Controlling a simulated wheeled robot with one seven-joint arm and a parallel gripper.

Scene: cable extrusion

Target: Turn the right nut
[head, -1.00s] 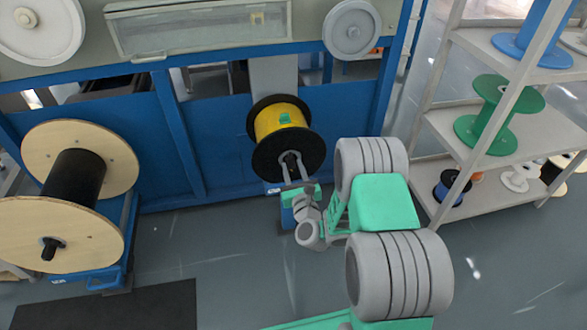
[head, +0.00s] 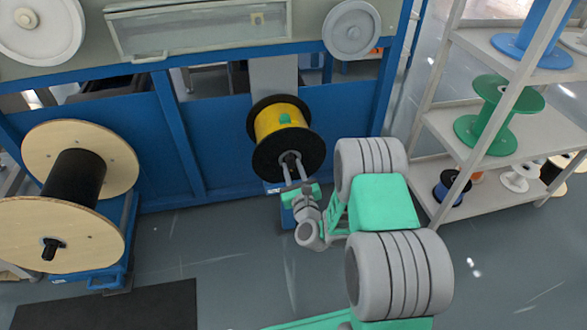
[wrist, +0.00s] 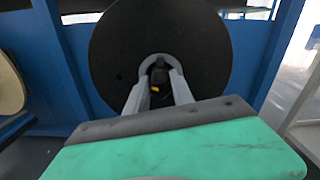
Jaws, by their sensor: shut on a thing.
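The right nut (wrist: 157,80) is a small dark piece at the hub of a black-flanged spool (head: 268,162) wound with yellow cable (head: 278,119). My gripper (head: 290,160) reaches the front of this spool from below in the head view. In the wrist view its two grey fingers (wrist: 157,68) stand on either side of the nut and are shut on it. The fingers partly cover the nut. The black flange (wrist: 115,55) fills the space behind them.
A large wooden spool (head: 75,238) with black cable stands at the left. A blue machine frame (head: 215,165) is behind the yellow spool. A shelf rack (head: 470,125) with several spools stands at the right. The grey floor (head: 225,265) in front is open.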

